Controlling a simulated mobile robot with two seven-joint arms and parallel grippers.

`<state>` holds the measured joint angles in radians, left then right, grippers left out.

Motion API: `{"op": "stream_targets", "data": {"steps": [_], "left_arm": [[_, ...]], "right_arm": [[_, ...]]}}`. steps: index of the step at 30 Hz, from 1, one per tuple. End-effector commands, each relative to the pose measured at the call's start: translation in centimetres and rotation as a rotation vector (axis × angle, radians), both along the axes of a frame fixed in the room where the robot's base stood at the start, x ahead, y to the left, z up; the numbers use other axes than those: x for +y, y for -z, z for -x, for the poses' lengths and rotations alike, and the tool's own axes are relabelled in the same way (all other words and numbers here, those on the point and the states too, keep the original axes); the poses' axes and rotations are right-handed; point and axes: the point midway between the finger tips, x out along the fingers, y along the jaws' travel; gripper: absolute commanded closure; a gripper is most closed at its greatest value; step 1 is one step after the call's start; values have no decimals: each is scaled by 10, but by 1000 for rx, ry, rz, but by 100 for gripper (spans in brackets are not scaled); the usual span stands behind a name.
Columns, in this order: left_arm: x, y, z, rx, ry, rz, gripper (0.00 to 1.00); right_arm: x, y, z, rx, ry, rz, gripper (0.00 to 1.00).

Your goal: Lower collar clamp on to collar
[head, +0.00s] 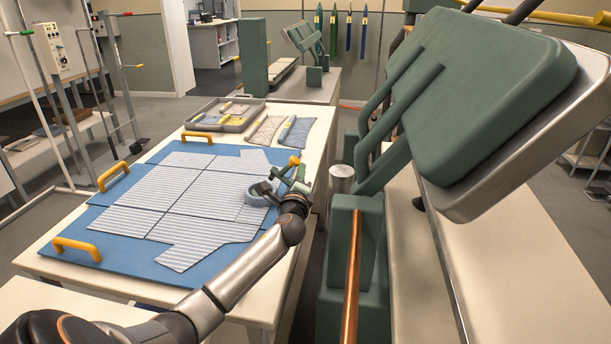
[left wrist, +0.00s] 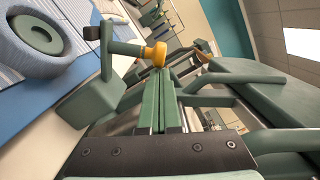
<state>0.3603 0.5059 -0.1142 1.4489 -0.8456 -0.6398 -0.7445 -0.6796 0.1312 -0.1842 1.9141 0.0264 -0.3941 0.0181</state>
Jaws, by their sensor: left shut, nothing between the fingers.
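The collar clamp is a green lever with a yellow knob (head: 294,161), mounted at the right edge of the blue board. The collar (head: 256,196) is a pale blue ring on the striped cloth, just left of the clamp. In the left wrist view, the ring (left wrist: 62,62) surrounds a green disc at the upper left, and the clamp's dark pad (left wrist: 92,33) appears apart from it. My left gripper (head: 291,182) is shut and empty at the clamp; its fingertips (left wrist: 166,76) are close to the knob (left wrist: 157,53). I cannot tell whether they touch. My right gripper is out of view.
The blue board (head: 110,262) with yellow handles lies on a white table. A grey tray (head: 225,122) and folded cloths (head: 296,132) are behind it. A large green press (head: 490,90) stands close on the right, its padded head raised.

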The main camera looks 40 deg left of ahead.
Motion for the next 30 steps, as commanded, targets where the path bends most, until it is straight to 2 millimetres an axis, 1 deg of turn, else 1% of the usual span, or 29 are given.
{"op": "stream_targets", "data": {"steps": [18, 24, 30], "left_arm": [[27, -4, 15, -246, -1, 446, 100], [32, -2, 18, -297, 0, 541, 100], [35, -1, 20, -326, 0, 592, 100]], "right_arm": [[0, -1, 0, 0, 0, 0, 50], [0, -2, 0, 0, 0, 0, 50], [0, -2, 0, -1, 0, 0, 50]]}}
